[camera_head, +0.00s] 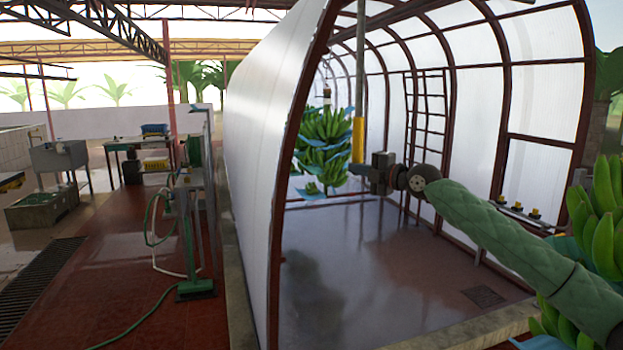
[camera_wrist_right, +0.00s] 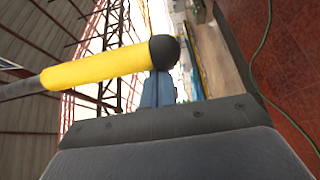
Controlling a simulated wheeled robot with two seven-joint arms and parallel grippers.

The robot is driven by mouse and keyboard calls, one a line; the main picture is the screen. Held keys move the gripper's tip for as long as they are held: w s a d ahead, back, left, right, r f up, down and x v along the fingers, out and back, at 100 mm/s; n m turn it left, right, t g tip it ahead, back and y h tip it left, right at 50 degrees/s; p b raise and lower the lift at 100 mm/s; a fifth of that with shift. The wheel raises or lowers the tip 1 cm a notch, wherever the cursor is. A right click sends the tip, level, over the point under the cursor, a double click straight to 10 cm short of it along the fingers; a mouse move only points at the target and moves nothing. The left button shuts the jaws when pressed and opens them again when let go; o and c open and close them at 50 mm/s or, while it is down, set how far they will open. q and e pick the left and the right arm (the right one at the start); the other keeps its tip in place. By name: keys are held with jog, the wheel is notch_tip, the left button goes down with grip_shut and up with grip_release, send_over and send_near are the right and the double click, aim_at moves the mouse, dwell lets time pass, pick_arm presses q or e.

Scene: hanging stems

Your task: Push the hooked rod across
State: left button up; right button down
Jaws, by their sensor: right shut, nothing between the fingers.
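The hooked rod (camera_head: 358,138) hangs upright at the mouth of the white tunnel, with a grey shaft above and a yellow grip below. Its top hook cannot be made out. In the right wrist view the yellow grip (camera_wrist_right: 95,70) with its dark round end cap crosses just in front of my fingers. My right gripper (camera_head: 357,170) is shut and empty, its tips at the rod's lower end; it also shows in the right wrist view (camera_wrist_right: 158,90). I cannot tell whether the fingers touch the rod. My left gripper is not in view.
A green banana bunch (camera_head: 322,145) with blue sheets hangs just left of the rod, inside the tunnel. More bananas (camera_head: 600,215) hang at the right edge. The tunnel's white wall (camera_head: 262,130) stands to the left. The tunnel floor (camera_head: 380,250) is mostly clear.

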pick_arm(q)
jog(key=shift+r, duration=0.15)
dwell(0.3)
